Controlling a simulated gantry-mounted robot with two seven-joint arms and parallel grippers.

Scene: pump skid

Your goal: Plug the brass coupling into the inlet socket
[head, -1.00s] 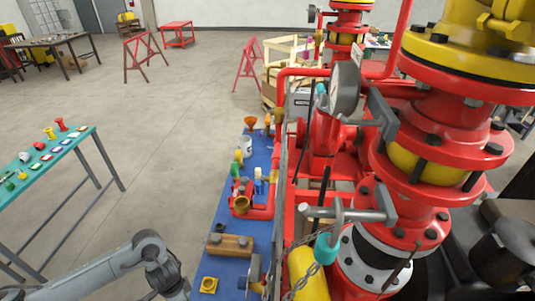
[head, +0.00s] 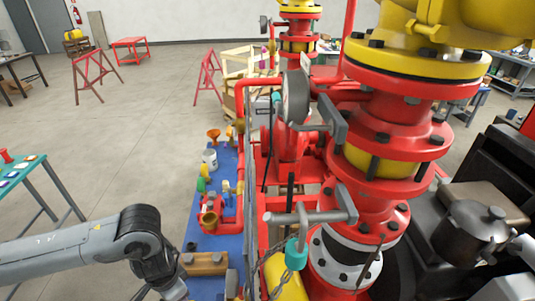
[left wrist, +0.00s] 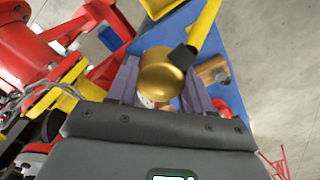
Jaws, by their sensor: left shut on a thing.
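The brass coupling (left wrist: 161,74) shows in the left wrist view as a rounded gold piece between the purple-grey fingers of my left gripper (left wrist: 160,86), which is shut on it. Its far end is hidden. In the head view my left arm comes in from the left and bends down at the bottom edge; its gripper is not visible there. On the blue bench in the head view, a red pipe fitting has a round brass-coloured mouth (head: 209,220). I cannot tell whether this is the inlet socket. My right gripper is not in view.
The blue bench (head: 229,163) holds an orange funnel (head: 213,136), a white can (head: 210,159) and a wooden block (head: 205,263). The red pump skid (head: 375,220), with pipes, a gauge and a chain, crowds its right side.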

